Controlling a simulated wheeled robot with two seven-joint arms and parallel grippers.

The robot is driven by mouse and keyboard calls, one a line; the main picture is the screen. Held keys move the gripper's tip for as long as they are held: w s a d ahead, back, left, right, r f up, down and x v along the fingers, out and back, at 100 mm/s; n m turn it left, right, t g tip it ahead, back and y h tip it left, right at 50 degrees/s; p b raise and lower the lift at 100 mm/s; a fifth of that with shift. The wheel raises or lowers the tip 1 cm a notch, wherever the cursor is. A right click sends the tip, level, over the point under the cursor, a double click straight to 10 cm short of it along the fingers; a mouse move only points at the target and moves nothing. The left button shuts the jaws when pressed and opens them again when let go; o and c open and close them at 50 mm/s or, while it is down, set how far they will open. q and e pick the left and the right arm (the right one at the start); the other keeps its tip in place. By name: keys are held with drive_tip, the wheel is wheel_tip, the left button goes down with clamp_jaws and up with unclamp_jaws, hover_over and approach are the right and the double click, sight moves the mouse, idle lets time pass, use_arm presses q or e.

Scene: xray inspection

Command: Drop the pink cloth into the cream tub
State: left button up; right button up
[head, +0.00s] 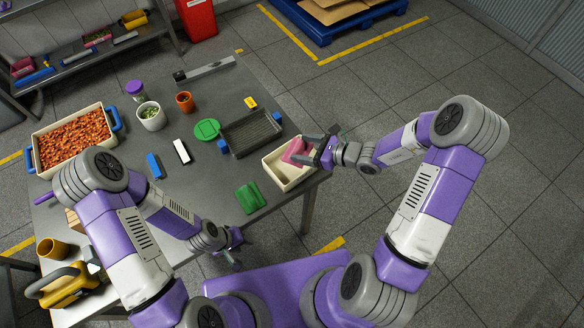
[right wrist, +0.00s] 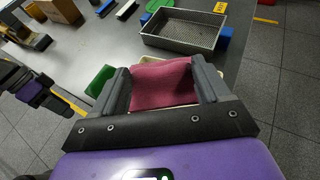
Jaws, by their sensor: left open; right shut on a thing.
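The pink cloth (head: 297,152) is between the fingers of my right gripper (head: 322,151), over the cream tub (head: 283,181) at the right edge of the table. In the right wrist view the pink cloth (right wrist: 162,84) fills the space between my right gripper's fingers (right wrist: 162,90), which are shut on it. The tub's pale rim (right wrist: 152,59) shows just behind the cloth; most of the tub is hidden there. I cannot tell whether the cloth touches the tub. My left gripper (head: 233,247) is open and empty, low by the table's front edge.
A dark mesh tray (head: 251,133) stands just behind the tub. A green cloth (head: 250,197) and a green lid (head: 207,129) lie to its left. A bin of orange pieces (head: 73,138) stands far left. The table's middle front is mostly clear.

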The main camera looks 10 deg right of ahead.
drive_tip(key=shift+f, duration=0.35)
drive_tip(key=o, duration=1)
drive_tip(key=shift+d+r, duration=0.1)
drive_tip(key=v, duration=0.7)
drive_tip(key=shift+s, duration=0.2)
drive_tip(key=shift+d, duration=0.1)
